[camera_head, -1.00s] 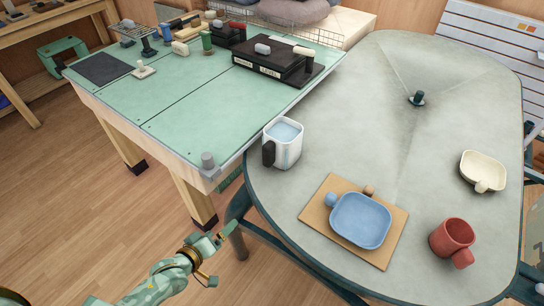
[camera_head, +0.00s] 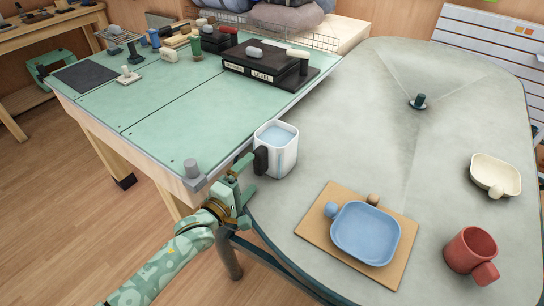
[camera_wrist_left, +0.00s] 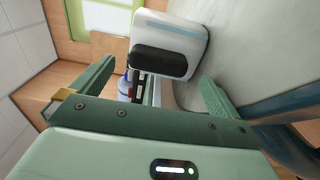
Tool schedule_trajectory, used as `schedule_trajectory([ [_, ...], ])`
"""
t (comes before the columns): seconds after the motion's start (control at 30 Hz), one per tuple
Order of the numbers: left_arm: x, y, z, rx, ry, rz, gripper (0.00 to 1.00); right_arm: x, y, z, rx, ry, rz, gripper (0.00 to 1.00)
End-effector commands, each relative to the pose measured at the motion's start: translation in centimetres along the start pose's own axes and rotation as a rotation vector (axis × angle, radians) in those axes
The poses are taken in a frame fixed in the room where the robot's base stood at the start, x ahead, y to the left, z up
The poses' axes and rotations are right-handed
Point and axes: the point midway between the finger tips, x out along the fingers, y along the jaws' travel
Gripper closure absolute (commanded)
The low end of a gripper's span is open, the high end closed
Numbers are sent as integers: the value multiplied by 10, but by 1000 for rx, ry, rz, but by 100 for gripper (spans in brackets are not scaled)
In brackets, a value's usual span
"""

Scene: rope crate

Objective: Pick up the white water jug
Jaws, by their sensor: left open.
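The white water jug (camera_head: 283,160) stands upright near the left edge of the grey table, with blue water inside and a black handle (camera_head: 261,160) on its left side. My left gripper (camera_head: 243,178) is beside the handle, at the table's edge. In the left wrist view the jug (camera_wrist_left: 172,38) lies ahead, its black handle (camera_wrist_left: 160,61) facing the camera. The fingers of my left gripper (camera_wrist_left: 155,93) are spread wide, with the handle a little beyond and between them. The gripper holds nothing. My right gripper is out of view.
The grey table (camera_head: 360,110) also bears a wooden board (camera_head: 311,233) with a blue dish (camera_head: 367,232), a red mug (camera_head: 470,253) and a cream dish (camera_head: 496,175).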

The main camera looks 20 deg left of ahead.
Motion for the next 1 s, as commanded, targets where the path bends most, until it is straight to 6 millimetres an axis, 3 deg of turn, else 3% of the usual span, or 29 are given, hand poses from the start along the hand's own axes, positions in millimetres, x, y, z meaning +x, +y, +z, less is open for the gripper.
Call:
schedule_trajectory([
  [0.3, 48, -3, 0, 1, 0, -1, 0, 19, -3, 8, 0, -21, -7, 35],
  [0.57, 51, 0, 0, 1, 0, 0, 0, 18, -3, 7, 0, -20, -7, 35],
  [0.77, 51, 0, 0, 1, 0, 0, 50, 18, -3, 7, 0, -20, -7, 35],
  [1.0, 52, 3, 0, 1, 0, 7, 50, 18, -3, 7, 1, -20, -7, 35],
])
